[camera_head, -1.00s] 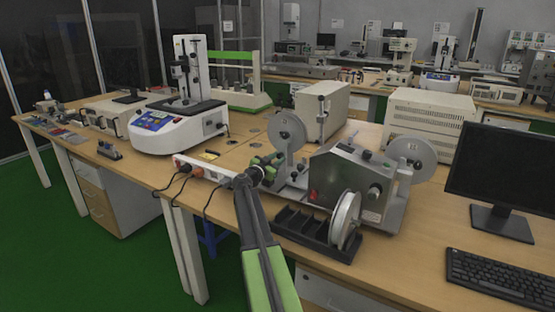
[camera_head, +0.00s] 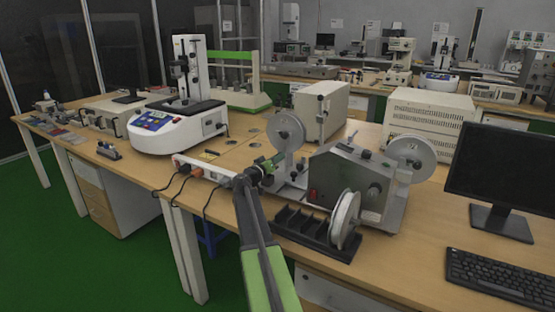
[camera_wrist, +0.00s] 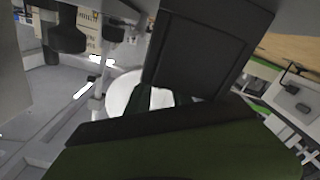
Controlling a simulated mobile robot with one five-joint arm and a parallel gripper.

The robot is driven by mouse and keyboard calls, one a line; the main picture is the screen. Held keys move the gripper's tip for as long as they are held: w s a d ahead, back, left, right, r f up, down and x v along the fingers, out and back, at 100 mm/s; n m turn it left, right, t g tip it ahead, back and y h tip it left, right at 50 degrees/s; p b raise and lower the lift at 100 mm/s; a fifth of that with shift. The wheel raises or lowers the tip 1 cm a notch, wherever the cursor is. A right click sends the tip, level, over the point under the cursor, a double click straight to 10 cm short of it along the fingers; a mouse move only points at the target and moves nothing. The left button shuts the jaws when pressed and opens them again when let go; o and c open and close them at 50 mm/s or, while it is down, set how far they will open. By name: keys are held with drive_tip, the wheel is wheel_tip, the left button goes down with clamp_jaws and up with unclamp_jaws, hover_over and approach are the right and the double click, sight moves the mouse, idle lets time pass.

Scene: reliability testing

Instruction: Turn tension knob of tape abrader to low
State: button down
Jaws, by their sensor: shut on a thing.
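The tape abrader (camera_head: 336,172) is a grey machine with reels, standing on the wooden bench right of centre in the head view. My gripper (camera_head: 279,160) is at its left side, beside the left reel (camera_head: 288,133). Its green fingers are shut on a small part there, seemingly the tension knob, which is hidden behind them. In the wrist view the dark fingers (camera_wrist: 162,99) come together in front of a white disc (camera_wrist: 121,92). The knob's markings and setting cannot be read. A separate round dark knob (camera_head: 374,190) shows on the front panel.
A black slotted rack (camera_head: 302,228) and a front reel (camera_head: 345,220) stand close to my arm. A power strip (camera_head: 200,172) with cables lies left of my gripper. A monitor (camera_head: 505,170) and keyboard (camera_head: 495,280) are at the right. A white tester (camera_head: 165,130) stands at left.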

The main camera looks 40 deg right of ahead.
drive_tip(key=shift+w+a+n, duration=0.2)
drive_tip(key=shift+n, duration=0.3)
drive_tip(key=c, duration=1.3)
unclamp_jaws()
drive_tip(key=shift+o, duration=0.9)
drive_tip(key=shift+s, duration=0.1)
drive_tip(key=v, duration=1.7)
drive_tip(key=shift+a, duration=0.15)
